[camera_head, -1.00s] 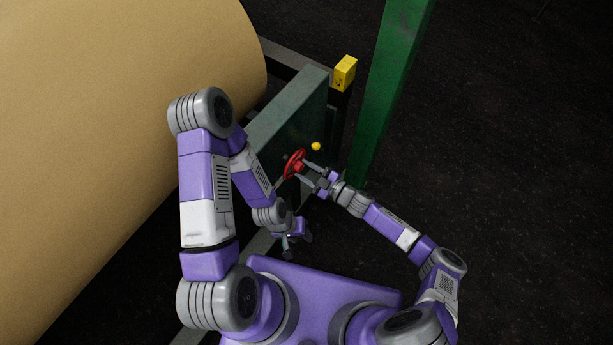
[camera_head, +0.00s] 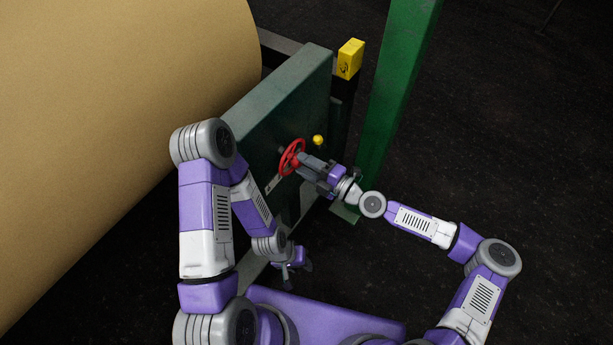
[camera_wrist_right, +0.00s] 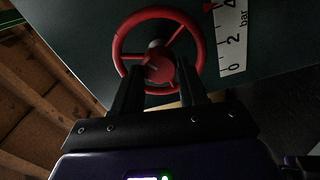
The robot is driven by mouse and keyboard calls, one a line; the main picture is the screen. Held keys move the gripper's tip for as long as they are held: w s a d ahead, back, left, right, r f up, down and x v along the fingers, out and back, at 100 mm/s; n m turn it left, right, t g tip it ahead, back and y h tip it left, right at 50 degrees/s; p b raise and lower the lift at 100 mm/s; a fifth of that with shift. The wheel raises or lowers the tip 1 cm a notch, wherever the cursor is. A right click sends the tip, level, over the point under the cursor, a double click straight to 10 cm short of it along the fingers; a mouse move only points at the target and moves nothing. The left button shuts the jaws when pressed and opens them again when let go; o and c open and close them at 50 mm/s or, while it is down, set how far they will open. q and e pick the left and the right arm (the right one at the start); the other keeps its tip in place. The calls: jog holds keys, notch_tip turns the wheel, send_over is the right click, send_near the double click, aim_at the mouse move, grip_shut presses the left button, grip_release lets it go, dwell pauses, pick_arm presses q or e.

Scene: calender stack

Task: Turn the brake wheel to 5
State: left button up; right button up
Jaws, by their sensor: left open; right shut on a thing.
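The red brake wheel (camera_head: 289,158) stands on the face of the green machine panel, with a yellow knob (camera_head: 318,140) beside it. The wheel (camera_wrist_right: 119,38) fills the upper middle of the right wrist view, its hub and spokes visible. My right gripper (camera_head: 302,160) reaches it from the right and is shut on it; in the wrist view its two dark fingers (camera_wrist_right: 161,80) straddle the lower part near the hub. A white bar scale (camera_wrist_right: 232,40) shows 0, 2 and 4, with a red mark near its upper end, cut by the frame. My left gripper (camera_head: 291,272) hangs open and empty below the wheel.
A large tan roll (camera_head: 110,120) fills the left. A green post (camera_head: 398,90) rises right of the panel (camera_head: 285,100), with a yellow box (camera_head: 350,58) near it.

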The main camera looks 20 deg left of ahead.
jog(key=n+b, duration=0.5)
jog(key=b, duration=0.2)
jog(key=shift+a+f+n+b, duration=0.1)
jog(key=shift+f+n+b, duration=0.05)
jog(key=shift+n+b, duration=0.2)
jog(key=n+b, duration=0.1)
jog(key=n, duration=0.1)
jog(key=shift+n+b, duration=0.3)
jog(key=shift+n, duration=0.05)
jog(key=shift+w+n, duration=0.2)
jog(key=shift+n, duration=9.8)
jog(key=shift+n, duration=0.3)
jog(key=o, duration=1.1)
jog(key=shift+c, duration=0.2)
